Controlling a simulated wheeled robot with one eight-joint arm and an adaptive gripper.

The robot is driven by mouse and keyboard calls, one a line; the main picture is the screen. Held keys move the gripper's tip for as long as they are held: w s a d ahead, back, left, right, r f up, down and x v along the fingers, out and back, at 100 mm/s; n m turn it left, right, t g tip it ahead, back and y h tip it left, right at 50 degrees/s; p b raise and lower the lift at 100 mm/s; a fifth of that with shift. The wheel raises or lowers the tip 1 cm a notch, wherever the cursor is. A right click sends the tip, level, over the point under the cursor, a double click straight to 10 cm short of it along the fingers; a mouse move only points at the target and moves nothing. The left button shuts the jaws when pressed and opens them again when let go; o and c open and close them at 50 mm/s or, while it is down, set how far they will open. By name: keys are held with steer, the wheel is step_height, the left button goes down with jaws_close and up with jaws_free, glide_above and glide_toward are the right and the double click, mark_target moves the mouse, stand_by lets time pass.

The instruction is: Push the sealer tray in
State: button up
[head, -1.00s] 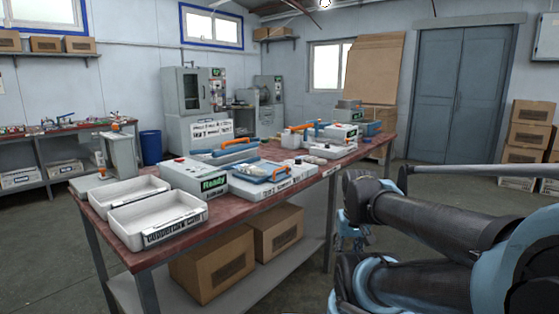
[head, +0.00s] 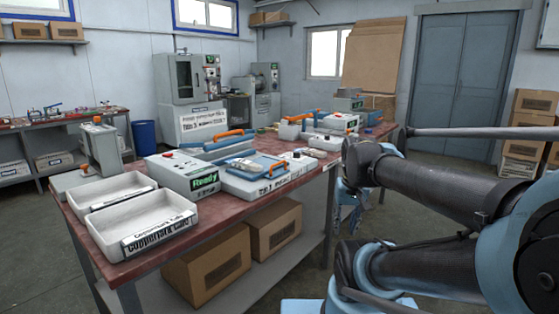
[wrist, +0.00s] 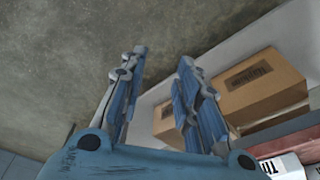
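A white sealer base (head: 265,188) with a blue tray (head: 252,170) stands near the front edge of the red-topped bench. The tray appears to hold a pale item, and an orange handle (head: 272,163) shows at its right. A control box (head: 190,175) left of it has a green screen reading "Ready". My gripper (wrist: 162,56) is open and empty in the wrist view, its two blue fingers apart. In the head view its blue fingers (head: 350,203) hang low beside the bench's right side, apart from the tray.
Two white bins (head: 150,222) stand at the bench's front left. Another blue device with an orange handle (head: 222,136) and more boxes stand farther back. Cardboard boxes (head: 272,232) lie on the lower shelf; one also shows in the wrist view (wrist: 255,85). Floor right of the bench is open.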

steer(key=w+a+r+m+y, duration=0.15)
steer(key=w+a+r, duration=0.25)
steer(key=w+r, duration=0.4)
steer(key=w+a+r+m+h, duration=0.15)
steer(key=w+a+r, duration=0.25)
steer(key=w+r, duration=0.45)
steer(key=m+y, duration=0.2)
steer(key=m, duration=0.2)
glide_toward(280, 163)
steer(key=shift+g, duration=0.4)
steer(key=x, duration=0.5)
steer(key=w+x, duration=0.1)
steer(key=x, duration=0.2)
steer(key=shift+a+r, duration=0.2)
steer(key=shift+a, duration=0.05)
steer(key=shift+c, duration=0.2)
